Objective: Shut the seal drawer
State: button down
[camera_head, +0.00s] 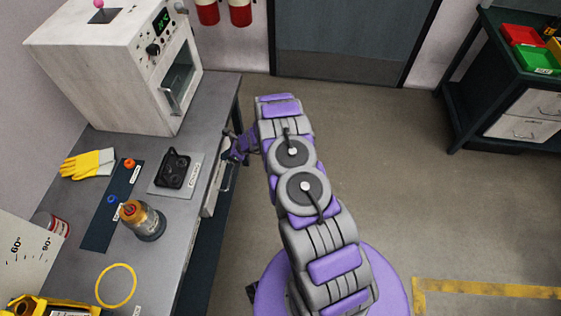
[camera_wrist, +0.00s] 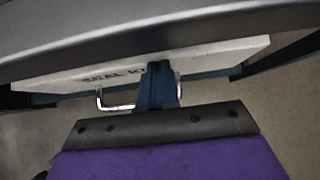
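The seal drawer has a pale front (camera_wrist: 215,62) under the dark worktop edge in the wrist view. Its label reads "SEAL" and is partly hidden. A shiny bar handle (camera_wrist: 115,106) shows on both sides of my gripper's dark blue finger part (camera_wrist: 157,86), which covers its middle. In the head view the drawer front (camera_head: 210,190) is on the bench's right side, seen steeply from above. How far it stands out is hard to tell. My gripper (camera_head: 236,147) is beside the bench edge, close to the drawer. Whether it touches the handle, or is open, cannot be told.
The grey bench (camera_head: 180,215) carries a white oven-like box (camera_head: 115,75), yellow gloves (camera_head: 88,163), an amber bottle (camera_head: 142,220), a black part on a plate (camera_head: 174,168) and a yellow ring (camera_head: 116,286). The floor (camera_head: 400,190) to the right is clear. A dark shelf unit (camera_head: 470,100) stands far right.

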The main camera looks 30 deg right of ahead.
jog(key=shift+a, duration=0.3)
jog(key=shift+d, duration=0.1)
jog(key=s+d+f+p+v, duration=0.1)
jog(key=f+p+v, duration=0.1)
jog(key=v, duration=1)
jog(key=shift+s+d+r, duration=0.2)
jog(key=shift+d+r, duration=0.05)
jog(key=shift+d, duration=0.4)
